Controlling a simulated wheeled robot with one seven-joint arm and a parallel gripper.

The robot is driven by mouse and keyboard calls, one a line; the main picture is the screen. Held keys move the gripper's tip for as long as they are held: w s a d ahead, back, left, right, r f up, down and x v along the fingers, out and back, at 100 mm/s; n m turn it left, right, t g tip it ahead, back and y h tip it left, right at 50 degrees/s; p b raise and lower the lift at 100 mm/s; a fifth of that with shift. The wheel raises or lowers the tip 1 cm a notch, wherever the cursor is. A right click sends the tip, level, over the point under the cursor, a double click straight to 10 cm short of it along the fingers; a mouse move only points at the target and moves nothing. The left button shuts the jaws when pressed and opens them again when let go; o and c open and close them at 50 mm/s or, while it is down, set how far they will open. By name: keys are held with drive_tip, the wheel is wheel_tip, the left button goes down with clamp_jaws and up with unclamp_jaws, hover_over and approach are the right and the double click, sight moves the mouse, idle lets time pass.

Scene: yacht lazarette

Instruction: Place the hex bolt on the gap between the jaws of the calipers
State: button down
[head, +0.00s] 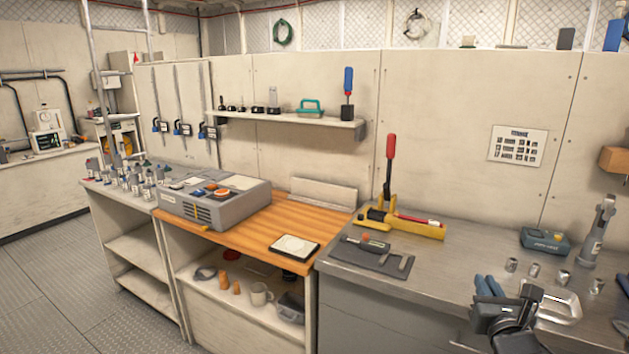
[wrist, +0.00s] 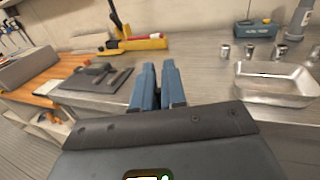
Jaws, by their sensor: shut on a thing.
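My gripper (head: 488,287), with blue fingers, is above the front of the grey metal bench at the lower right of the head view. In the wrist view its fingers (wrist: 158,86) point forward and are nearly together. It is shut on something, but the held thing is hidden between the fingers. I cannot make out the hex bolt anywhere. A dark mat (head: 352,255) lies on the bench to the left of my gripper, with slim grey tools on it. One of these may be the calipers, but their jaws are too small to tell. The mat also shows in the wrist view (wrist: 112,86).
A metal tray (wrist: 255,94) stands just right of my gripper, with several small metal cylinders (head: 511,265) behind it. A yellow tool with a red upright handle (head: 390,160) stands behind the mat. A teal box (head: 545,241) is at the back. Bare bench lies between mat and tray.

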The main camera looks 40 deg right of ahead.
drive_tip(key=w+a+f+n+t+y, duration=0.25)
drive_tip(key=w+a+f, duration=0.35)
drive_tip(key=a, duration=0.4)
drive_tip(key=w+a+f+n+t+y, duration=0.2)
drive_tip(key=w+a+f+n+y, duration=0.15)
drive_tip(key=w+a, duration=0.5)
drive_tip(key=w+a+f+n+t+y, duration=0.1)
drive_tip(key=a+f+n+y, duration=0.1)
drive_tip(key=a, duration=0.8)
drive_tip(key=w+a+f+n+t+y, duration=0.1)
drive_tip(key=a+y, duration=0.4)
drive_tip(key=a, duration=0.5)
wheel_tip(320, 180, down, 3)
drive_tip(key=shift+w+a+r+n+y+b, duration=0.1)
drive_tip(key=shift+w+a+n+y+b, duration=0.2)
drive_tip(key=shift+w+n+y+b, duration=0.25)
